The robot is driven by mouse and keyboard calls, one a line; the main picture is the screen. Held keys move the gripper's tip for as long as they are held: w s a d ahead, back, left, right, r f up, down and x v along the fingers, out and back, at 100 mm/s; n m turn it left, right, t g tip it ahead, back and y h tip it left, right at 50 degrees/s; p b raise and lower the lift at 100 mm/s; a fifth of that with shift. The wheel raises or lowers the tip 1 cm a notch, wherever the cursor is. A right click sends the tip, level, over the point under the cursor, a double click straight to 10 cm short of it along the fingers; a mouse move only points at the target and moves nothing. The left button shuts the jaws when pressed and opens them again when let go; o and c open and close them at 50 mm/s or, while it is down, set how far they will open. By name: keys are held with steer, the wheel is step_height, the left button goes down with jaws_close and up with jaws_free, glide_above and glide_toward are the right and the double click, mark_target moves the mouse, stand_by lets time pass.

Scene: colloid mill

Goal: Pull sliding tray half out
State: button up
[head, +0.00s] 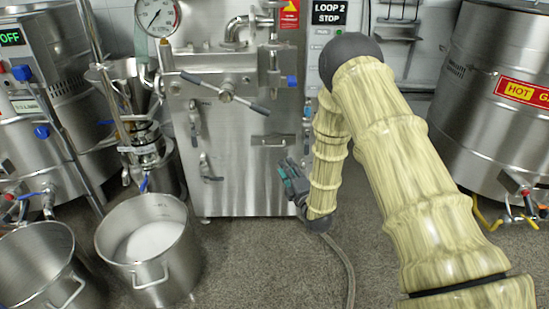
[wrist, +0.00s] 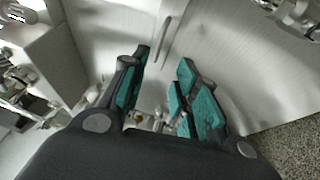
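The steel cabinet (head: 240,180) of the mill stands in the centre of the head view. I cannot tell for sure which part is the sliding tray. A small flat handle (head: 274,140) sits on the cabinet's front at the right. My gripper (head: 291,180), with green finger pads, is in front of the cabinet's lower right side, below that handle. In the wrist view my gripper (wrist: 164,80) is open, with nothing between its fingers. A slim metal handle (wrist: 165,40) on a brushed steel face shows beyond the fingertips, apart from them.
A pot with white contents (head: 150,245) and another steel pot (head: 45,270) stand at the lower left. A large steel tank (head: 490,110) is at the right. A grey hose (head: 343,262) lies on the floor. Floor in front of the cabinet is mostly clear.

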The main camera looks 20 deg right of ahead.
steer(key=w+a+r+b, duration=0.1)
steer(key=w+r+b, duration=0.1)
steer(key=w, duration=0.8)
steer(key=shift+w+b, duration=0.4)
steer(key=shift+b, duration=0.35)
steer(key=shift+a, duration=0.1)
jaws_close()
